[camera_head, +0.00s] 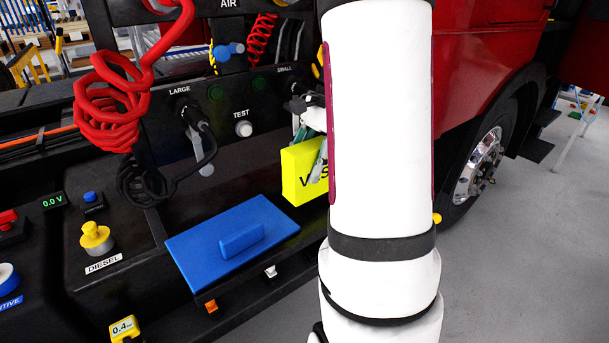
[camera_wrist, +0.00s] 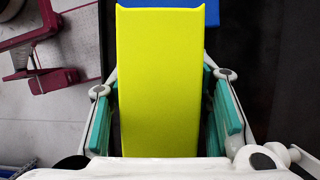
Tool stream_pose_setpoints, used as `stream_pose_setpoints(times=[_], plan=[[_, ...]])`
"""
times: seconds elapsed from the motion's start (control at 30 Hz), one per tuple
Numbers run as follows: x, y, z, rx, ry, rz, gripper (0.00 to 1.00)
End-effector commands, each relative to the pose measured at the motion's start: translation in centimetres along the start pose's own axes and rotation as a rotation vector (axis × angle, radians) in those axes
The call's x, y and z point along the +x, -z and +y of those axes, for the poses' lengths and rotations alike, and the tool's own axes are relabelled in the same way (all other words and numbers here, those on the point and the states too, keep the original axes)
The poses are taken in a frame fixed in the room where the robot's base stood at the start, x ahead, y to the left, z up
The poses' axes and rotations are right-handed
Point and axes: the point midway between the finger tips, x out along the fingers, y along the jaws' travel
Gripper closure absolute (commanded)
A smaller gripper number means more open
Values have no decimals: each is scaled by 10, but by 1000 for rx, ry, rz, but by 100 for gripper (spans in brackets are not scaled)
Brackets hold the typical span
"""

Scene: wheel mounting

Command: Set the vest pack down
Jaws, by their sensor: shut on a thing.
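The vest pack (camera_head: 296,178) is a bright yellow box with black lettering, partly hidden by my arm and fingers in the head view. In the wrist view the vest pack (camera_wrist: 160,85) fills the middle, between the green pads of my gripper (camera_wrist: 163,130). My gripper (camera_head: 322,160) is shut on it. In the head view it is near the right end of the dark shelf, beside the blue lid. I cannot tell whether its underside touches anything.
A blue lid with a handle (camera_head: 232,240) lies on the dark chassis. A coiled red hose (camera_head: 110,105) and a black cable (camera_head: 150,185) hang at the left. The red truck cab (camera_head: 475,60) and its wheel (camera_head: 483,160) are at the right. Grey floor is clear at lower right.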

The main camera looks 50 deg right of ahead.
Motion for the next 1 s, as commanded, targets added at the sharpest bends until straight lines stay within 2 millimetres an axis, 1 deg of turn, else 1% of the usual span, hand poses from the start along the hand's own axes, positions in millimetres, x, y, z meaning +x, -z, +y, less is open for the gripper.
stream_pose_setpoints(times=[0.3, 0.67, 0.7, 0.77, 1.0], plan=[[31, 13, 2, 2, -2, -1, 90], [35, 14, 0, 1, 0, -1, 90], [34, 14, 1, 0, 0, -1, 48], [34, 14, 1, 0, 0, -1, 35], [34, 14, 1, 0, 0, -1, 35]])
